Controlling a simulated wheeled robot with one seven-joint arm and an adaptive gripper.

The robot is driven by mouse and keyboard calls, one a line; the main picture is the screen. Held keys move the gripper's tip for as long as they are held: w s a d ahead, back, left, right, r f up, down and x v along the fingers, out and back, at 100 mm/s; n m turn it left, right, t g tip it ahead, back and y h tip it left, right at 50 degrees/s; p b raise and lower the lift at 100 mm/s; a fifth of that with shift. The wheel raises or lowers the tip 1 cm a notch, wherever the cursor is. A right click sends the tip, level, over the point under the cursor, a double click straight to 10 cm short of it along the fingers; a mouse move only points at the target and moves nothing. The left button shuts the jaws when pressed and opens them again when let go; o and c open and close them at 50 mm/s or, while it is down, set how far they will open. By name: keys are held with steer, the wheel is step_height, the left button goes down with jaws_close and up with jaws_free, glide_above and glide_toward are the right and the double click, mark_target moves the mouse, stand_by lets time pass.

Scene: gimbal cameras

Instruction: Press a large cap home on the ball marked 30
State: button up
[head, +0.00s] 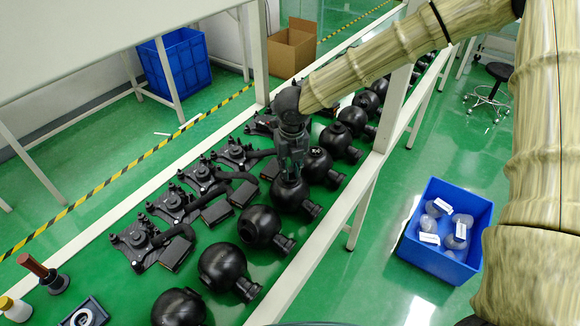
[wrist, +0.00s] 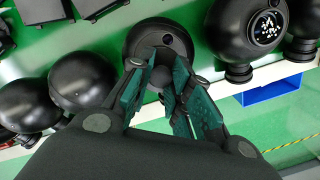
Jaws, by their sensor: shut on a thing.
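My gripper (head: 292,163) points down over a black ball (head: 288,196) in the row on the green bench. In the wrist view my gripper (wrist: 168,90) has its green-padded fingers closed in around a small dark piece at a round dark cap (wrist: 145,38). The cap appears to lie against the top of the ball; I cannot tell whether it is fully seated. The fingers hide part of it. No number is readable on the ball, so I cannot confirm the mark 30.
A neighbouring ball (wrist: 250,45) has an open top with white specks inside. More black balls (head: 222,266) line the bench, beside several gimbal assemblies (head: 172,203). A blue crate (head: 411,247) of pale labelled domes stands on the floor at right. Handled tools (head: 45,278) stand at lower left.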

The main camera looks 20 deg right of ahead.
mark_target(291, 178)
steer(key=shift+f, duration=0.8)
stand_by(0.7)
steer(key=o, duration=0.8)
steer(key=shift+c, duration=0.2)
step_height(291, 178, up, 12)
steer(key=s, duration=0.1)
steer(key=shift+s, duration=0.15)
